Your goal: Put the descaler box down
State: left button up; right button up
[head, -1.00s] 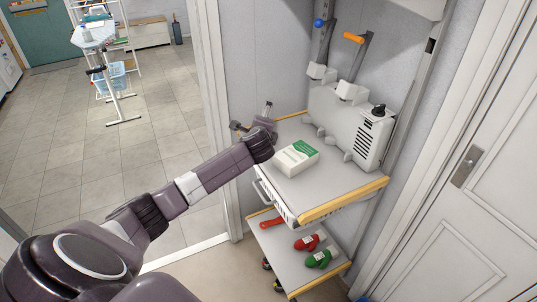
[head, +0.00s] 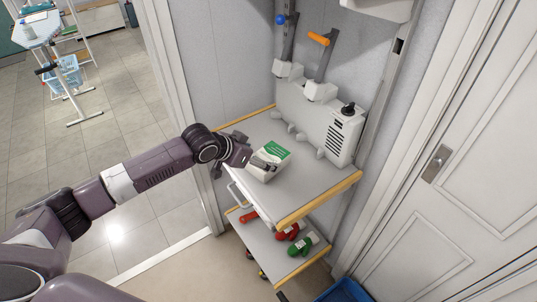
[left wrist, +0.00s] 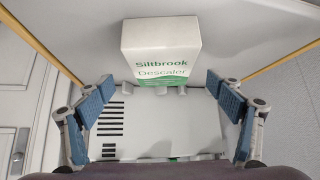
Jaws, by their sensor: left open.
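The descaler box (head: 268,162), white with a green label, rests on the top shelf of the cart (head: 312,188), near its left edge. My left gripper (head: 236,152) is at the left side of the box, with its fingers spread. In the left wrist view the box (left wrist: 160,50) shows its "Siltbrook Descaler" face, centred between the two open blue-padded fingers, with a gap on each side. No finger is seen touching it there. My right gripper is not in view.
A grey-white machine (head: 340,135) with levers stands behind the box. The top shelf is clear to the right of the box. A lower shelf holds red (head: 287,232) and green (head: 300,246) items. A white door (head: 440,210) is at the right.

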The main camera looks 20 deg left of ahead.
aim_at(266, 158)
pick_arm(q)
jog(key=shift+w+d+f, duration=0.3)
jog(key=shift+w, duration=0.05)
jog(key=shift+w+a+f+p, duration=0.1)
jog(key=shift+w+f+p, duration=0.15)
jog(key=shift+f+p, duration=0.35)
jog(key=x, duration=0.3)
jog(key=shift+w+f+p, duration=0.15)
jog(key=shift+f+p, duration=0.05)
jog(key=shift+p, duration=0.1)
jog(key=shift+w+f, duration=0.15)
jog(key=shift+w, duration=0.05)
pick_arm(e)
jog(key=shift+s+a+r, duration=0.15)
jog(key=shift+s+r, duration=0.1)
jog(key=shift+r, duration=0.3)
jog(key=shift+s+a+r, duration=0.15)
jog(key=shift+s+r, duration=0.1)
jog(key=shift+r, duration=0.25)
pick_arm(q)
jog(key=c, duration=1.4)
jog(key=shift+c, duration=1.3)
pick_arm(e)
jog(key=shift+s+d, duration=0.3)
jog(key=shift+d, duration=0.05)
